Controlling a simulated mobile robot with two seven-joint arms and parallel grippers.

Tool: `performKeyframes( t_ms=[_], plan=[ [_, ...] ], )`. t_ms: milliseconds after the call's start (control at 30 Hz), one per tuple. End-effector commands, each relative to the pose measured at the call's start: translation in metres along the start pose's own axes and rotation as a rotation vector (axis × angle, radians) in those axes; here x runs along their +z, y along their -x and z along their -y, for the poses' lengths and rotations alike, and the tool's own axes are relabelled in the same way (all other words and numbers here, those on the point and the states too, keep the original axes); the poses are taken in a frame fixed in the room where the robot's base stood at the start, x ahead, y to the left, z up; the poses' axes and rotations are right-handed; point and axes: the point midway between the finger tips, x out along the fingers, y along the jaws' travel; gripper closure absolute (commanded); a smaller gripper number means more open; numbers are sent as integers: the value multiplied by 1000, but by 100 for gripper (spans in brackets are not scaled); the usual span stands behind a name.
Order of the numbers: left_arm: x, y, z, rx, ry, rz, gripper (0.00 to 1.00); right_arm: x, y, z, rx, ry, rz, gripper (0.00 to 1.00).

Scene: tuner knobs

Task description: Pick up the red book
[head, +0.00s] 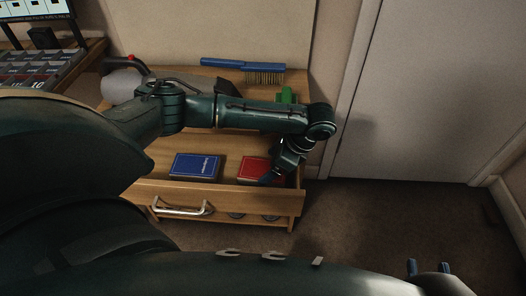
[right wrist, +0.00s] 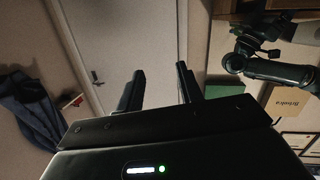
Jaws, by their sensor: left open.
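The red book (head: 251,169) lies in the open wooden drawer (head: 222,196), at its right side. My left gripper (head: 269,179) points down at the right part of the red book and hides some of it. It is open; I cannot tell whether its fingers touch the book. My right gripper (head: 427,267) is low at the right, well away from the drawer. In the right wrist view its two fingers (right wrist: 160,88) are spread apart with nothing between them.
A blue book (head: 195,166) lies in the drawer, left of the red book. A blue-handled brush (head: 243,65) and a green object (head: 286,96) are on the cabinet top behind my left arm. A door (head: 430,85) stands at the right. The carpet before it is clear.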

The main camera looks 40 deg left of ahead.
Motion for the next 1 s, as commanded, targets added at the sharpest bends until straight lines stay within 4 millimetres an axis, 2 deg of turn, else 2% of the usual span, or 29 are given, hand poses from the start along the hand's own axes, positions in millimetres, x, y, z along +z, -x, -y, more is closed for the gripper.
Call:
performKeyframes(
  t_ms=[33, 200, 1000],
  plan=[
    [-2, -14, 1, 1, 2, 2, 20, 5, -2, 2, -1, 11, -29, 64],
    [-1, -30, 1, 0, 1, 1, 20, 1, -2, 3, -2, 29, -84, 64],
    [-2, -32, 0, 0, 0, -1, 20, -8, -2, 2, -2, 31, -92, 64]
  ],
)
